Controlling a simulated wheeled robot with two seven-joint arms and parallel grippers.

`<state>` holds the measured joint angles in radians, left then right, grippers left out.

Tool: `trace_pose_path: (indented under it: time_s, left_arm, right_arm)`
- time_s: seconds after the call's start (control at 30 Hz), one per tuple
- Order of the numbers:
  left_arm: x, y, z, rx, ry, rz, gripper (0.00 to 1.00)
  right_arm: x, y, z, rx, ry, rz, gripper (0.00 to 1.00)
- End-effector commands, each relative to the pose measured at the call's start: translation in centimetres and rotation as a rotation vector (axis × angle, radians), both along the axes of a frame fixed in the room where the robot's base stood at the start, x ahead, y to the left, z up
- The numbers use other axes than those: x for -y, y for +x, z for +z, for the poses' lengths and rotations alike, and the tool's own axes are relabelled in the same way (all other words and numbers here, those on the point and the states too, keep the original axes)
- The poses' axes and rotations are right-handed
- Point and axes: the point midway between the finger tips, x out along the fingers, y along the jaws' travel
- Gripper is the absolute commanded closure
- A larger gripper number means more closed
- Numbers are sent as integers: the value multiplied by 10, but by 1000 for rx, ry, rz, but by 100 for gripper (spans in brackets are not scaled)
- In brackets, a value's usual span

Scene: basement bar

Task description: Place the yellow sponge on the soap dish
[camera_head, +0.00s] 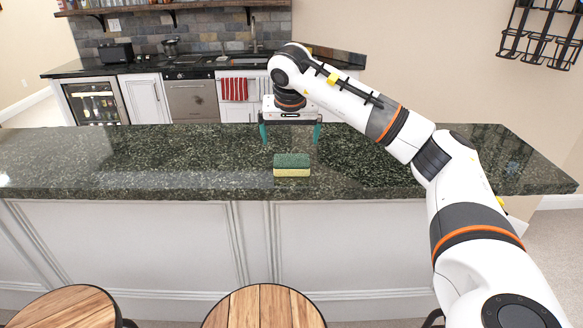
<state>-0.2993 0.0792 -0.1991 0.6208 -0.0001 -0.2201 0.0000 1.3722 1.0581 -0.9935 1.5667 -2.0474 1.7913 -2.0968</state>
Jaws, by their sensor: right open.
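A sponge (292,166) with a dark green top and a yellow lower half lies on the dark granite bar counter near its front edge. My right gripper (290,138) is open and empty, pointing down over the counter. Its two teal fingers are spread wide, just behind and above the sponge, and appear apart from it. I cannot make out a soap dish in this view. My left gripper does not show.
The granite counter (120,160) is largely clear on both sides of the sponge. Wooden stools (262,308) stand in front. Behind are a back counter with a sink and faucet (255,47), a striped towel (234,89), and a wall rack (541,35) at upper right.

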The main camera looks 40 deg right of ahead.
Motion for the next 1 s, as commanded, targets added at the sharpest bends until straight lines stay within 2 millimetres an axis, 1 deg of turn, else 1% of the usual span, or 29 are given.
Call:
trace_pose_path:
  time_s: [0.03, 0.2, 0.37, 0.43, 0.6, 0.7, 0.8, 1.0]
  left_arm:
    - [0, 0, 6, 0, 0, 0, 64]
    - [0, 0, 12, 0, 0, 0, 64]
    - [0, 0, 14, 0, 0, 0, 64]
    - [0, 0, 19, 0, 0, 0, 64]
    - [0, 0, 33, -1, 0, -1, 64]
    - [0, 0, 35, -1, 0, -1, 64]
    - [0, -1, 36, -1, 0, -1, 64]
    - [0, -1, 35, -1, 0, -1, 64]
  right_arm:
    - [3, 2, -7, -6, 0, -2, 0]
    - [10, 10, -32, -4, 1, -1, 0]
    - [12, 13, -43, -3, 1, 1, 0]
    - [14, 14, -48, -6, 1, 0, 0]
    - [21, 17, -71, -7, 1, -1, 0]
    - [23, 22, -84, -5, 2, 1, 0]
    - [25, 24, -90, -3, 1, 1, 0]
    - [25, 24, -92, -2, 1, 1, 0]
